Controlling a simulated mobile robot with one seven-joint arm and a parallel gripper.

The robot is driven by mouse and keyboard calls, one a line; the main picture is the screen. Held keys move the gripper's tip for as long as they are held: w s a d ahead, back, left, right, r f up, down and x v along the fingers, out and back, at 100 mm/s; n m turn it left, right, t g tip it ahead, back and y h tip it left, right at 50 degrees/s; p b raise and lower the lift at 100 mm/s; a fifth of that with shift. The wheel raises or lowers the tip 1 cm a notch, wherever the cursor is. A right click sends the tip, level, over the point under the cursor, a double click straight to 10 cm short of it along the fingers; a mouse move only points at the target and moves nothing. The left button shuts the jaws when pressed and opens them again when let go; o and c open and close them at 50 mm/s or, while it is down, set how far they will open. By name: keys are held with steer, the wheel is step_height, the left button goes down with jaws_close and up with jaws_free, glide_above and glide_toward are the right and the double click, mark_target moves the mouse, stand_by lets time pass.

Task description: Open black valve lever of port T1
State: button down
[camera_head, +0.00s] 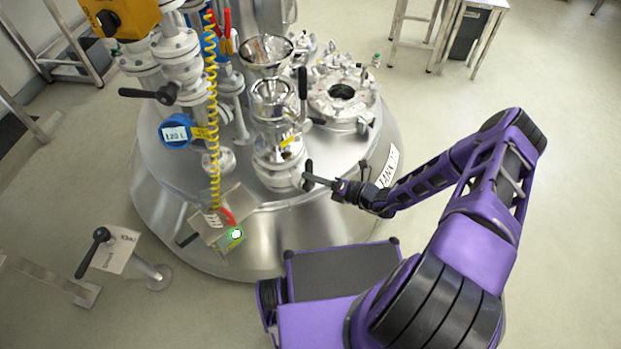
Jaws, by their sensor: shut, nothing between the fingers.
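A steel port with a funnel on top (267,55) stands on the tank, with an upright black lever (303,84) at its right side and a small yellow label (289,141) lower down. Another black lever (150,94) sticks out to the left from the pipework at the left. The label text is too small to read, so I cannot tell which lever belongs to T1. My gripper (309,179) is shut and empty, just right of the funnel port's base and below the upright lever. It appears apart from that lever; contact with the port base is unclear.
The round steel tank (165,215) fills the middle. A coiled yellow hose (212,100), a blue gauge (175,132) and an orange box (125,17) are at the left. A flanged hatch (343,97) lies right of the port. A floor post with a black lever (95,250) stands lower left.

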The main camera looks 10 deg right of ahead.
steer(key=shift+w+d, duration=0.25)
stand_by(0.4)
